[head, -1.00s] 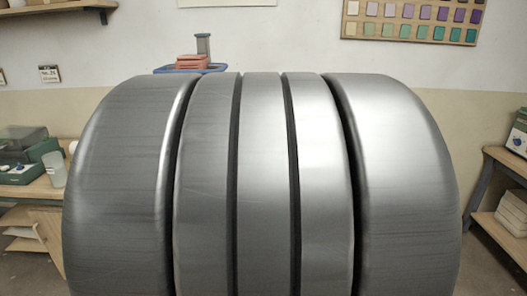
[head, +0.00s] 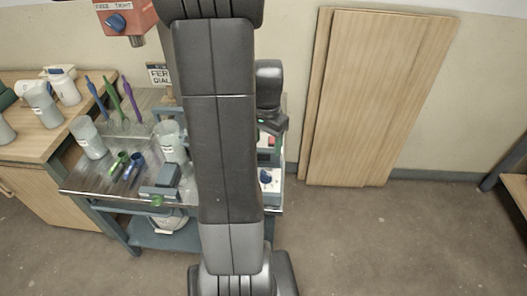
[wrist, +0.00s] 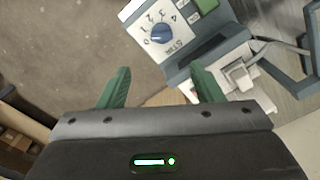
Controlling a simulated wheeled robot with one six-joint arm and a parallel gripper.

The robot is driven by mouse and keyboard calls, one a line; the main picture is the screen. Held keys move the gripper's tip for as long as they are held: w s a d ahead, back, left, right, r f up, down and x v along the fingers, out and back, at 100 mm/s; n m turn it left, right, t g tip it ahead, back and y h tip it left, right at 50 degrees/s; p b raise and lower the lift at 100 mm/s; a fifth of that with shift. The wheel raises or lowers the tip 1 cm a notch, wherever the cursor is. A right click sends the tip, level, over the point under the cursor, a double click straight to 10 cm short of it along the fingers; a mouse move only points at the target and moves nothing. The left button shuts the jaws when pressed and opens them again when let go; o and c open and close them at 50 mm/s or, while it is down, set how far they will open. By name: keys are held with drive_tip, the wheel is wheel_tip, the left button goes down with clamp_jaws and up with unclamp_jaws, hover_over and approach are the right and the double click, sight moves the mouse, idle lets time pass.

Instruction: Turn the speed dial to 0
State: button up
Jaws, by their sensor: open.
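A dial with a blue knob (wrist: 161,34) sits on a white panel in the wrist view, with numbers around it from 0 and a word that seems to read STIR. Where the knob points is too small to tell. A blue knob on a white panel (head: 266,177) also shows in the head view, right of my arm and low on the cart. My gripper (wrist: 161,86) is open and empty, its green fingers apart, with the dial beyond the fingertips and not touched. In the head view my arm hides part of the cart, and the fingers are not clear.
A metal-topped cart (head: 80,181) holds cups and coloured tools. A red box with another blue knob (head: 116,21), marked FREE and TIGHT, hangs at upper left. Wooden boards (head: 380,100) lean on the wall. The floor (head: 400,245) at right is clear.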

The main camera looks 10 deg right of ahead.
sight(266, 176)
drive_tip(key=f, duration=1.3)
drive_tip(key=shift+w+f, duration=0.25)
drive_tip(key=shift+f, duration=0.15)
drive_tip(key=c, duration=1)
